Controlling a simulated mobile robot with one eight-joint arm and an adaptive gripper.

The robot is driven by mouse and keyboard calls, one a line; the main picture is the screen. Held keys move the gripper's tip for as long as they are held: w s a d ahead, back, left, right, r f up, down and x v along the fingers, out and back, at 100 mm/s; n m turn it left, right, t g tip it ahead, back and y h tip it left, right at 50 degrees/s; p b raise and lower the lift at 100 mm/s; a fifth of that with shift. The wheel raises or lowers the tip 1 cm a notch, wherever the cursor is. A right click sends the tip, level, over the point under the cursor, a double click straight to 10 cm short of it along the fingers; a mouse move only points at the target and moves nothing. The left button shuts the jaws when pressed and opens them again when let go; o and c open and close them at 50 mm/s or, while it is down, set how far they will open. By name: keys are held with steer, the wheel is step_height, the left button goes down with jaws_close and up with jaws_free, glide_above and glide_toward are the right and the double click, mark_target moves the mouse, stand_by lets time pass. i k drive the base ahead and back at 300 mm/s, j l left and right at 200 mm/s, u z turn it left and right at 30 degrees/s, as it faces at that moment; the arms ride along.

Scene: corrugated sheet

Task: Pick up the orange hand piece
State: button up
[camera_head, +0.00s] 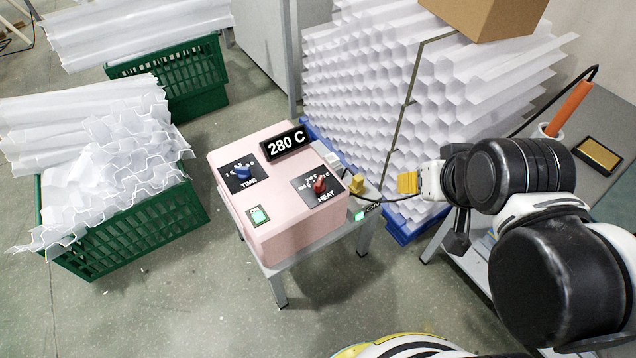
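The orange hand piece (569,108) is a slim orange stick at the right. It leans up out of a white cup-like holder (546,131) on a grey table, with a black cable at its top end. My gripper (408,183) is at the middle right, its yellow tip pointing left toward the pink machine. It is well to the left of the hand piece and apart from it. Its fingers are seen edge-on, so their opening does not show. I see nothing held at its tip.
The pink heat-sealing machine (292,215) stands on a small table and shows 280 C. A yellow sponge tray (598,155) lies beside the holder. White corrugated sheets (440,95) are stacked behind my gripper, with a cardboard box (490,14) on top. A green crate (125,235) stands left.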

mark_target(580, 91)
steer(key=z, duration=1.25)
